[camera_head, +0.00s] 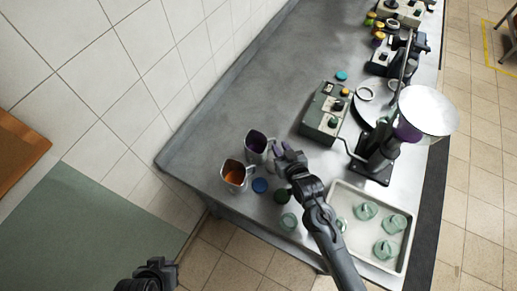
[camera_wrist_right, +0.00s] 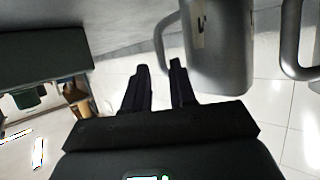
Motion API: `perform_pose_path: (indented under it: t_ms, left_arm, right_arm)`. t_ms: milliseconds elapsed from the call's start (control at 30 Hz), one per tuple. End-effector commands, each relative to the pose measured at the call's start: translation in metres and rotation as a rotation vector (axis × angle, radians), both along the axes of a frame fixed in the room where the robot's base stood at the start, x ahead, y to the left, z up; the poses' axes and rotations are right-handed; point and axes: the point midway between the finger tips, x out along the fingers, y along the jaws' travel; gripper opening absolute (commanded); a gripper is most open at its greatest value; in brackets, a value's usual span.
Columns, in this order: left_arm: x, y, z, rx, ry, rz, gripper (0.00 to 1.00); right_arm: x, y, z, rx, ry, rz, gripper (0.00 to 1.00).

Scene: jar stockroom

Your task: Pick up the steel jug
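Two steel jugs stand at the counter's near left edge in the head view: one with purple contents (camera_head: 254,143) and one with orange contents (camera_head: 233,173). My right gripper (camera_head: 282,152) is just right of the purple-filled jug, on its handle side. In the right wrist view a grey steel jug (camera_wrist_right: 222,50) fills the upper middle, with its handle by the fingertips. My right gripper (camera_wrist_right: 160,66) has its fingers apart there, the handle's lower end between the tips; contact is unclear. My left gripper (camera_head: 158,270) is low, off the counter; its finger opening is unclear.
A blue lid (camera_head: 260,185), a dark lid (camera_head: 282,196) and a glass jar (camera_head: 289,221) are near the counter edge. A white tray (camera_head: 405,262) holds several greenish jars. A green machine box (camera_head: 324,112) and a grinder with a hopper (camera_head: 428,108) stand behind.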

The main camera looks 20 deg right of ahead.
Motion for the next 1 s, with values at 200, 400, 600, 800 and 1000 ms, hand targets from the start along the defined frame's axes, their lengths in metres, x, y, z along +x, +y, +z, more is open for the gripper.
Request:
perform_pose_path:
  t_ms: [200, 400, 600, 800, 1000]
  left_arm:
    - [0.001, -0.001, 0.007, -0.004, 0.0, 0.003, 0.0]
    - [0.001, -0.003, 0.011, -0.012, -0.001, 0.008, 0.0]
    - [0.001, -0.003, 0.012, -0.014, -0.001, 0.009, 0.0]
    - [0.001, -0.003, 0.012, -0.012, -0.001, 0.008, 0.0]
    - [0.001, -0.001, 0.011, -0.006, -0.001, 0.003, 0.0]
  right_arm:
    - [0.017, 0.004, -0.009, 0.001, 0.002, 0.0, 0.26]
    - [0.037, 0.006, -0.019, 0.0, 0.0, 0.0, 0.26]
    - [0.044, 0.007, -0.024, 0.0, 0.001, 0.0, 0.26]
    - [0.044, 0.007, -0.024, 0.0, 0.001, 0.0, 0.26]
    - [0.044, 0.007, -0.024, 0.0, 0.001, 0.0, 0.0]
